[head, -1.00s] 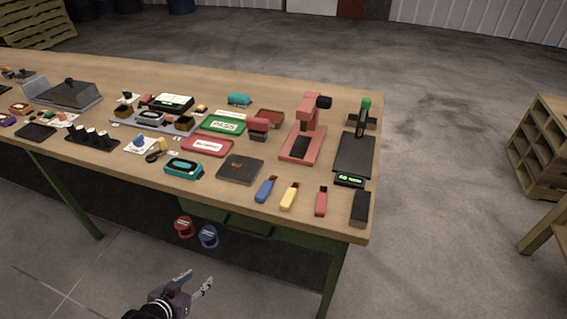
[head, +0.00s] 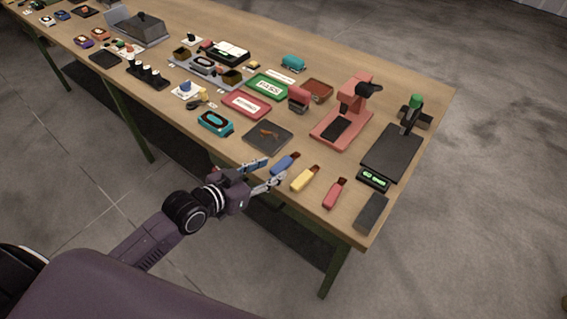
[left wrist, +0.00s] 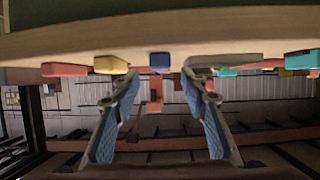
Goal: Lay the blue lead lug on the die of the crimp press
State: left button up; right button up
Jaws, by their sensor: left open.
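The blue lead lug (head: 285,163) lies near the front edge of the table, left of a yellow lug (head: 304,179) and a red lug (head: 334,193). In the left wrist view the blue lug (left wrist: 159,61) shows end-on, ahead of and between my fingers. My left gripper (head: 272,172) is open and empty at the table's front edge, close to the near end of the blue lug. It also shows in the left wrist view (left wrist: 161,80). A red press (head: 352,99), which looks like the crimp press, stands farther back with a dark die plate (head: 336,129) on its base. My right gripper is not in view.
A dark square plate (head: 268,136) lies left of the lugs. A black device with a green display (head: 374,180) and a dark block (head: 371,212) are at the right.

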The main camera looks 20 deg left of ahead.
aim_at(281, 164)
pick_arm(q)
jog(key=p+x, duration=0.1)
jog(key=x, duration=0.4)
jog(key=shift+a+r, duration=0.1)
grip_shut()
